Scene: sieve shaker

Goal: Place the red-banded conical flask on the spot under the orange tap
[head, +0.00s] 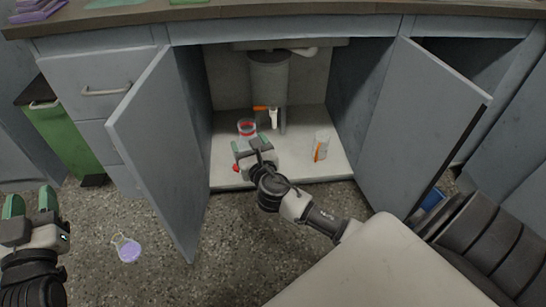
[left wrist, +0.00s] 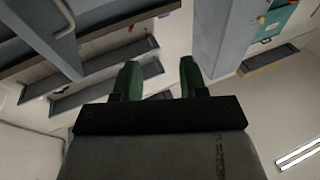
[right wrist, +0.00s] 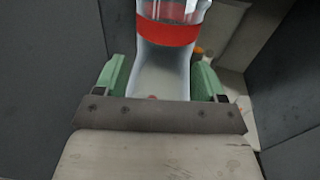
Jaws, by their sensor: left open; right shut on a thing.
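The red-banded conical flask (head: 247,129) is clear glass with a red band near its top. My right gripper (head: 252,147) is shut on it inside the open cabinet; in the right wrist view the flask (right wrist: 166,33) stands between the green fingers. I cannot tell whether its base touches the cabinet floor. The orange tap (head: 261,108) is on a grey cylinder (head: 269,75) at the back, slightly right of the flask and beyond it. The spot under the tap cannot be made out. My left gripper (head: 30,203) is open and empty at far left, outside the cabinet.
An orange-marked white container (head: 320,147) stands right of the flask on the cabinet floor (head: 292,165). Open doors (head: 160,150) flank the opening. A purple flask (head: 127,249) is on the speckled floor. A small red thing (head: 236,168) shows by the right gripper.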

